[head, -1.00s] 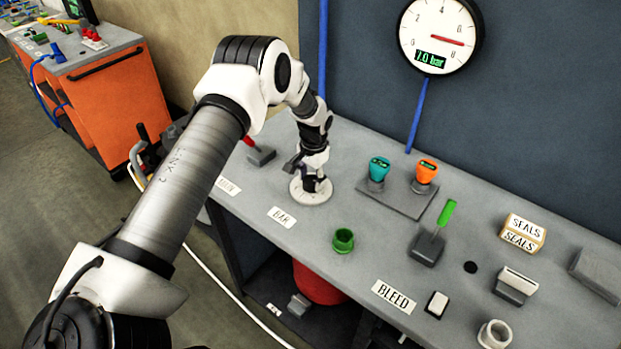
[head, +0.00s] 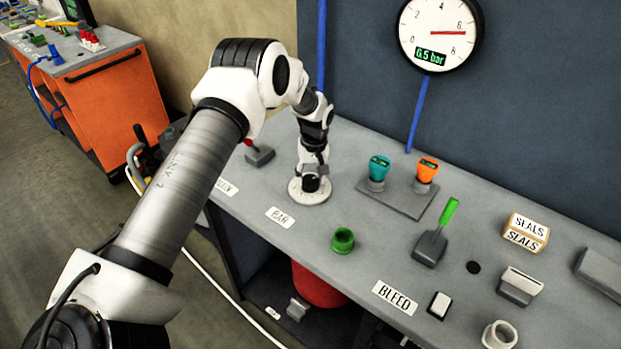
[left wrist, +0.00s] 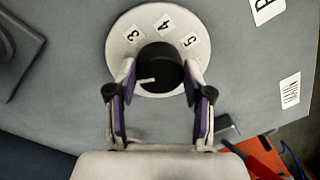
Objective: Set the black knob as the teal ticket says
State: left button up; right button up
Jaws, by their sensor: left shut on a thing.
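The black knob (left wrist: 158,66) sits on a round white dial plate (left wrist: 118,48) in the left wrist view. The numbers 3, 4 and 5 show on the plate. A pale pointer mark on the knob faces the gripper side, away from those numbers. My left gripper (left wrist: 158,82) is shut on the knob, one finger on each side. In the head view the plate (head: 297,194) is behind the BAR label, with my left gripper (head: 312,176) over it. The teal ticket (head: 379,166) stands upright in a holder; its writing is too small to read. My right gripper is out of view.
The wall gauge (head: 438,36) appears to read 6.5 bar. An orange ticket (head: 427,170) stands right of the teal one. A red-handled lever (head: 260,154) is close behind my gripper.

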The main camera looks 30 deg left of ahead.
pick_arm(q)
jog(key=n, duration=0.3)
jog(key=shift+s+f+n, duration=0.1)
jog(key=shift+f+n, duration=0.1)
jog(key=shift+n, duration=0.2)
jog(key=n, duration=0.3)
jog(key=shift+n, duration=0.3)
jog(key=n, duration=0.3)
jog(key=shift+n+h, duration=0.3)
jog(key=shift+n+p, duration=0.35)
jog(key=shift+n, duration=1.45)
jog(key=shift+f, duration=0.1)
jog(key=o, duration=1.2)
jog(key=shift+a, duration=0.2)
